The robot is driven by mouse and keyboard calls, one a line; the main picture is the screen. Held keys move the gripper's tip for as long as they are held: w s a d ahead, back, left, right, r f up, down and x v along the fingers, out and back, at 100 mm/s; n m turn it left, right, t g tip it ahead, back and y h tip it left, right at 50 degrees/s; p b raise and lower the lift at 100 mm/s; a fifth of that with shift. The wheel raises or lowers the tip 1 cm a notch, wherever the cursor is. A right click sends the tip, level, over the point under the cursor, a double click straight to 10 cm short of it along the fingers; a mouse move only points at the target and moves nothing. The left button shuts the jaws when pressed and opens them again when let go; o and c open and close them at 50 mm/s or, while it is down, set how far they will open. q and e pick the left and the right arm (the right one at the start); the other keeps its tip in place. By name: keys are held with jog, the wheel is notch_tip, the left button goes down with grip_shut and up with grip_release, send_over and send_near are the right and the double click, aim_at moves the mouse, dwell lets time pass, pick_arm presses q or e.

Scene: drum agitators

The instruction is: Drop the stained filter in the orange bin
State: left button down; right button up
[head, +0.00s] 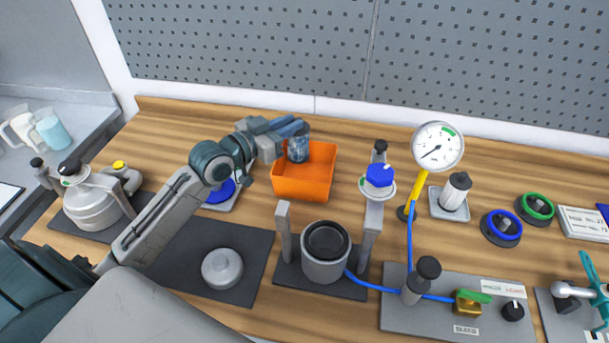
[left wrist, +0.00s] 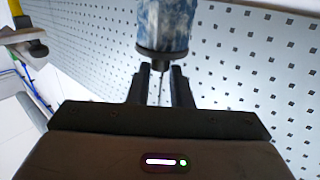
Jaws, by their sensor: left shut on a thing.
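The stained filter (head: 298,149) is a small cylinder with blotchy blue and white sides. My left gripper (head: 284,136) is shut on it and holds it at the orange bin (head: 304,182), over its back left part. In the left wrist view the stained filter (left wrist: 165,25) shows its blotchy side and a dark end ring between the two dark fingers (left wrist: 161,80). The orange bin is an open box on the wooden bench; the part of its inside that shows looks empty. I cannot tell how high the filter is above the bin floor. My right gripper is not in view.
A grey cup-shaped housing (head: 325,262) stands between two posts in front of the bin. A pressure gauge (head: 437,147) and a blue-capped part (head: 379,176) stand to the right. A grey lid (head: 222,268) lies on a dark mat. The perforated wall (head: 280,50) rises behind the bench.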

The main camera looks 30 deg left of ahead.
pick_arm(q)
jog(key=c, duration=1.2)
grip_release()
jog(key=shift+c, duration=0.2)
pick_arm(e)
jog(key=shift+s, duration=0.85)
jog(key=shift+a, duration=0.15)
pick_arm(q)
jog(key=p+v, duration=1)
jog(key=p, duration=0.1)
jog(key=shift+s+a, duration=0.15)
jog(key=shift+s, duration=0.25)
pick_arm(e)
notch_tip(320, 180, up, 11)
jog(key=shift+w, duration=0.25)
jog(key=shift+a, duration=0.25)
